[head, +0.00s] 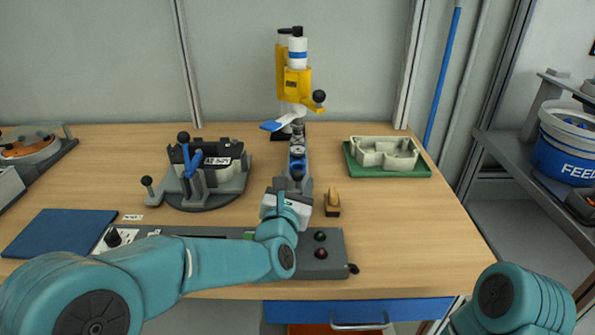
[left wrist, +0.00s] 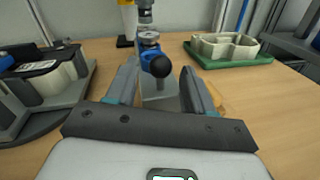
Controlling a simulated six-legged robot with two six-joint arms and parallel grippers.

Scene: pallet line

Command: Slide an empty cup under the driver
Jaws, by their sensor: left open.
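The driver (head: 294,75) is a yellow press on an upright post at the back of the table, with a black ball handle. A narrow grey slide track (head: 305,182) runs forward from its foot. A blue carriage with a silver round top (head: 297,152) sits on the track; it also shows in the left wrist view (left wrist: 149,42). I cannot tell whether the silver piece is the cup or whether it is empty. A black ball knob (left wrist: 160,66) is at the carriage's near end. My left gripper (head: 293,184) is open, its fingers either side of the knob. My right gripper is not in view.
A rotary fixture (head: 206,172) with a blue lever stands left of the track. A wooden-handled block (head: 332,203) is close on the right. A green tray (head: 425,170) holds a pale casting. A control box (head: 322,268) lies in front. The right table end is clear.

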